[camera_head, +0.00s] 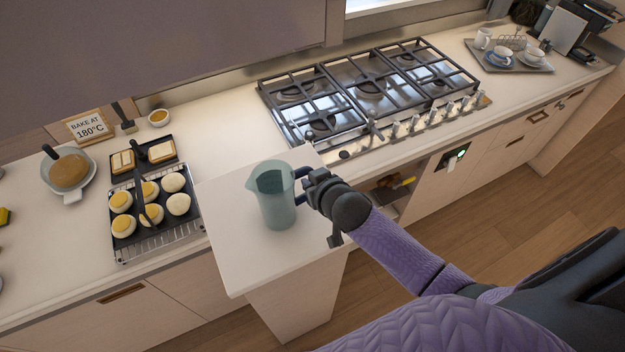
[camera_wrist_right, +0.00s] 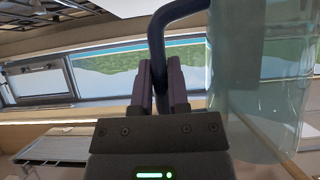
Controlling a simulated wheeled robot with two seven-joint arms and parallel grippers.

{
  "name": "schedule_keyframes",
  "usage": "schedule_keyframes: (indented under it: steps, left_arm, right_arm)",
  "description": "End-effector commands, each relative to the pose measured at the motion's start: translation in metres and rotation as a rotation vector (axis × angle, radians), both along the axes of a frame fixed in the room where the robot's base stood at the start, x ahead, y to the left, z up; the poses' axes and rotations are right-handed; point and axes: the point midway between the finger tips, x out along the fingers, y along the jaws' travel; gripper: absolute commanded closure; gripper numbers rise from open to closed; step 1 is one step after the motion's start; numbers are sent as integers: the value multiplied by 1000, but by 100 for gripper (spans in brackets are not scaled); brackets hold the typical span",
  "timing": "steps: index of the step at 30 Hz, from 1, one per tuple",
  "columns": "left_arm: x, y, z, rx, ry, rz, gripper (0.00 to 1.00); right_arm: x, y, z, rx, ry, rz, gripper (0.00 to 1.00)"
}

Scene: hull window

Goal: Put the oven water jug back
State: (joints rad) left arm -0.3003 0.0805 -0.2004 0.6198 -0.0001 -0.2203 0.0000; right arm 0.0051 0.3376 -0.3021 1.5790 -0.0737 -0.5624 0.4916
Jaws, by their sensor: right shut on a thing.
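The water jug (camera_head: 276,204) is a translucent teal pitcher with a dark handle on its right side. It appears upright over the pale pull-out board (camera_head: 235,262); I cannot tell whether its base touches the board. My right gripper (camera_head: 312,186) is shut on the jug's handle. In the right wrist view, the gripper's fingers (camera_wrist_right: 160,85) close on the dark handle (camera_wrist_right: 183,50), and the jug's clear wall (camera_wrist_right: 262,90) fills the right side. My left gripper does not show.
A gas hob (camera_head: 370,88) is behind and right of the jug. A rack of buns (camera_head: 150,222) stands left of the board. A tray of cups (camera_head: 508,62) is at the far right. An open compartment (camera_head: 393,200) shows below the counter, beside my right forearm.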

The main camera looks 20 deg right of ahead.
Motion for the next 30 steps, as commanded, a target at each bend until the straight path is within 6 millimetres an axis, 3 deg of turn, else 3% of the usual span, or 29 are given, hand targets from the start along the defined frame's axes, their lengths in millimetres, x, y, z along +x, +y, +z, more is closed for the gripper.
schedule_keyframes:
  steps: [1,6,16,30]
  left_arm:
    - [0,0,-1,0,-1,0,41]
    - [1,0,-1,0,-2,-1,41]
    - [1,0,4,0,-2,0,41]
    - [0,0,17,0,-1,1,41]
  right_arm:
    - [0,0,-2,0,0,0,78]
    - [0,0,-1,0,0,0,45]
    - [-1,0,5,-1,0,1,45]
    - [-89,-3,63,0,2,0,45]
